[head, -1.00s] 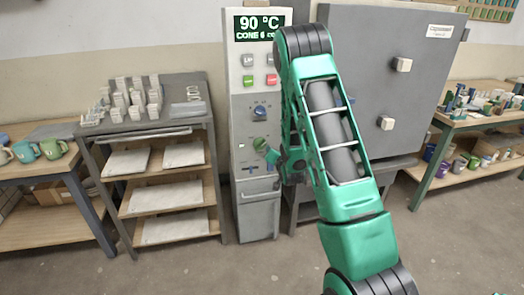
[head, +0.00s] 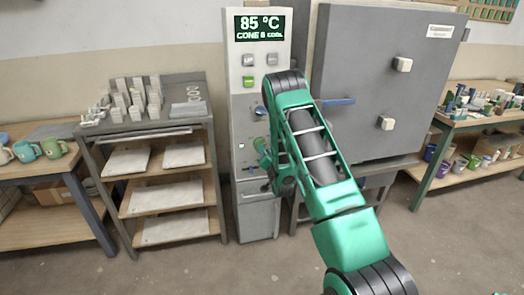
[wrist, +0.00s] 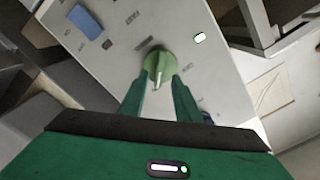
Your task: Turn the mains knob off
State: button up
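A round green knob (wrist: 158,66) with a pointer ridge sits on the light grey control panel (wrist: 105,45). In the wrist view the fingers of my gripper (wrist: 159,88) are apart, one on each side of the knob's lower part. I see no clear contact with the ridge. In the head view my gripper (head: 264,158) is at the panel and the green knob (head: 260,143) is partly hidden by it. A blue knob (head: 261,111) is higher on the panel, and it also shows in the wrist view (wrist: 84,22).
The display (head: 260,28) above reads 85 °C. The grey kiln door (head: 365,75) with a blue handle (head: 338,102) stands right of the panel, close behind my arm. A shelf rack (head: 150,150) with pale slabs stands at left. The floor in front is clear.

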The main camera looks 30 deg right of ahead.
jog(key=shift+x, duration=1.7)
grip_shut()
jog(key=shift+w+a+n, duration=0.1)
jog(key=shift+a+n, duration=0.1)
jog(key=shift+n, duration=2.75)
jog(key=shift+a+n, duration=0.2)
jog(key=shift+n, duration=2.8)
jog(key=shift+w+a+n, duration=0.1)
jog(key=shift+a+n, duration=0.1)
jog(key=shift+n, duration=2.75)
